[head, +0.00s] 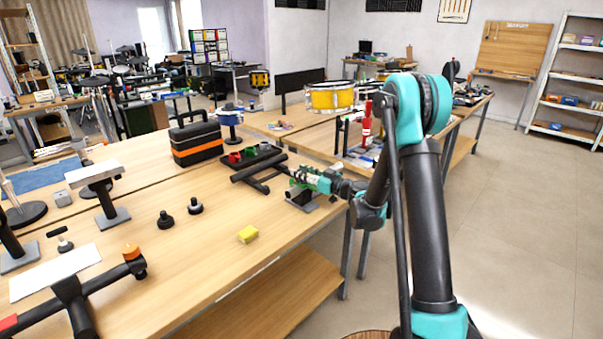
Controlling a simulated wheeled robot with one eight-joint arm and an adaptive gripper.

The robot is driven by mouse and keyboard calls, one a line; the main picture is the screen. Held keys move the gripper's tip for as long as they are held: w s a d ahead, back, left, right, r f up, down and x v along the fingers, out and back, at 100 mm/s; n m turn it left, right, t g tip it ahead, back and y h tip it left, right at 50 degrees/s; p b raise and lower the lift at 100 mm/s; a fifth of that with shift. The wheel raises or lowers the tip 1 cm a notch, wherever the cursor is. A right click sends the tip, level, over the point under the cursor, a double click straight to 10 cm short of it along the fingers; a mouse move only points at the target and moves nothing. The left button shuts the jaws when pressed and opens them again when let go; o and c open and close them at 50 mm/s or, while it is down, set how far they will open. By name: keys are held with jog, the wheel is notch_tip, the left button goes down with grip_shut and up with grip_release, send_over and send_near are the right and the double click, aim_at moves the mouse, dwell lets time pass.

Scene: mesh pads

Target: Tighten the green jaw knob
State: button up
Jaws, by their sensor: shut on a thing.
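My gripper (308,179) reaches in from the right over the workbench. It is shut on the green jaw knob (294,184), which is mostly hidden by the fingers and shows only as small green patches. The knob is at the right end of a black clamp stand (258,172), whose dark base block (300,198) sits below the gripper near the bench's right edge. The jaw itself is too small and too covered to make out.
A black tray (262,151) with red and green parts lies just behind the stand. Bare benchtop lies around the sponge.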

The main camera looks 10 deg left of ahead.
jog(key=m+t+h, duration=0.5)
jog(key=h, duration=0.1)
jog(key=shift+a+m+t+h, duration=0.1)
jog(key=shift+m+t+h, duration=0.2)
jog(key=shift+t, duration=0.1)
jog(key=m+t+h, duration=0.1)
jog(key=m+h, duration=0.1)
jog(key=h, duration=0.1)
jog(key=m+t+h, duration=0.1)
jog(key=m+h, duration=0.1)
jog(key=shift+a+h, duration=0.1)
jog(key=shift+h, duration=0.3)
jog(key=m+h, duration=0.2)
jog(key=h, duration=0.1)
jog(key=m+h, duration=0.2)
jog(key=h, duration=0.2)
jog(key=shift+m+g+h, duration=0.75)
jog(key=shift+m+h, duration=0.4)
jog(key=shift+h, duration=0.35)
jog(key=shift+m+g+h, duration=0.75)
jog(key=shift+m+h, duration=0.4)
jog(key=shift+h, duration=0.35)
jog(key=o, duration=1.2)
jog(key=shift+d, duration=0.2)
